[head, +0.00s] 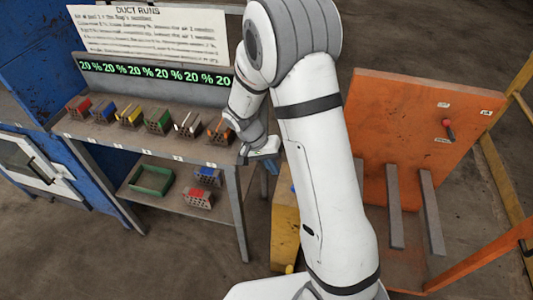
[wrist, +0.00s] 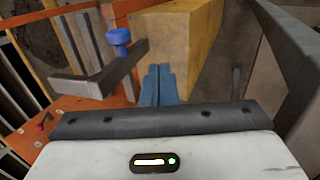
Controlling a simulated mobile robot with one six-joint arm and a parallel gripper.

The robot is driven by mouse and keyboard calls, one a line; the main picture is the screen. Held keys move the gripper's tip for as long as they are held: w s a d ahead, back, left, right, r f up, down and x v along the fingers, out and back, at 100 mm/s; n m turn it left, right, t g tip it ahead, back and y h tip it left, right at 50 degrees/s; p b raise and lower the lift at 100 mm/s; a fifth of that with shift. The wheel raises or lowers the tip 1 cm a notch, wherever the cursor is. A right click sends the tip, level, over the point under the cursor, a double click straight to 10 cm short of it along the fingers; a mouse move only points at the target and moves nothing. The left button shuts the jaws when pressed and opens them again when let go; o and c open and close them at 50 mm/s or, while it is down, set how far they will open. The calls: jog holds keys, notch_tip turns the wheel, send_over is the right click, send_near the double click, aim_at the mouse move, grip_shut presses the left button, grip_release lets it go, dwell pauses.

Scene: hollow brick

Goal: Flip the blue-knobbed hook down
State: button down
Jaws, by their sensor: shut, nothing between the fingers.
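The blue knob (wrist: 120,38) stands on a grey hook (wrist: 95,82) in the wrist view, left of my fingertips. The hook is a bent flat bar that reaches toward the left. My gripper (wrist: 159,76) has its two blue fingers together and empty. The fingertips are to the right of the knob, apart from it in the picture, with a yellow block (wrist: 192,38) beyond. In the head view my gripper (head: 270,168) points down beside the shelf's right end, and my arm hides most of the space behind it. The hook cannot be made out there.
A grey shelf (head: 150,160) with several coloured hollow bricks and a green tray (head: 152,180) stands at left. An orange panel (head: 412,125) with a red-knobbed lever (head: 449,128) stands at right. The yellow block (head: 284,225) is partly behind my arm.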

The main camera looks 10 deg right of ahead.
jog(key=shift+s+d+f+p, duration=0.1)
jog(key=shift+s+d+p, duration=0.3)
jog(key=shift+d, duration=0.6)
jog(key=shift+s+d+p, duration=0.15)
jog(key=shift+s+d, duration=0.3)
jog(key=shift+d, duration=0.55)
jog(key=shift+d, duration=0.1)
